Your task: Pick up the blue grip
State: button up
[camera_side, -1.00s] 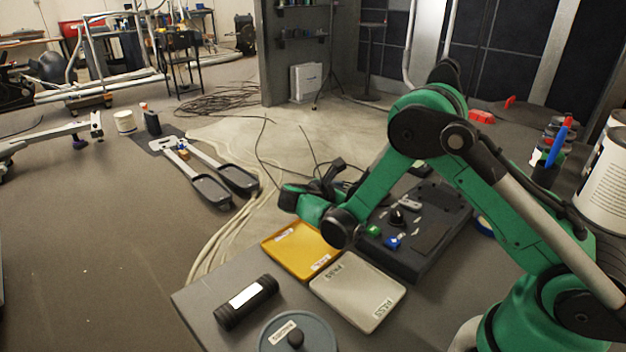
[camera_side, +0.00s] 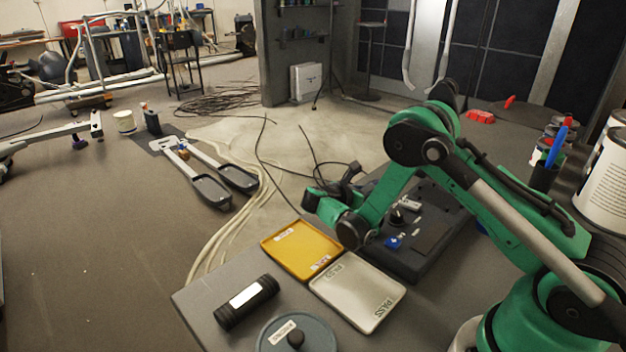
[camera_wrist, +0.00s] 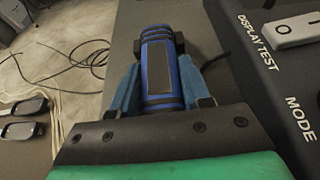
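The blue grip (camera_wrist: 160,65) is a blue cylinder with dark bands and a dark rectangular patch. In the wrist view it lies lengthwise between the two fingers of my gripper (camera_wrist: 159,46). The dark fingertips flank its far part, very close to its sides. I cannot tell whether they press on it or a thin gap remains. In the side view my gripper (camera_side: 335,188) is low behind the yellow tray, and the blue grip is hidden there by my arm.
A yellow tray (camera_side: 290,245) and a grey PASS tray (camera_side: 350,305) lie in front of my arm. A dark control console (camera_side: 435,235) stands close on the right. A black cylinder with a white label (camera_side: 225,315) and a round lidded container (camera_side: 270,345) are at the table's front.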

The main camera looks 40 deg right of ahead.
grip_shut()
jog(key=shift+r, duration=0.15)
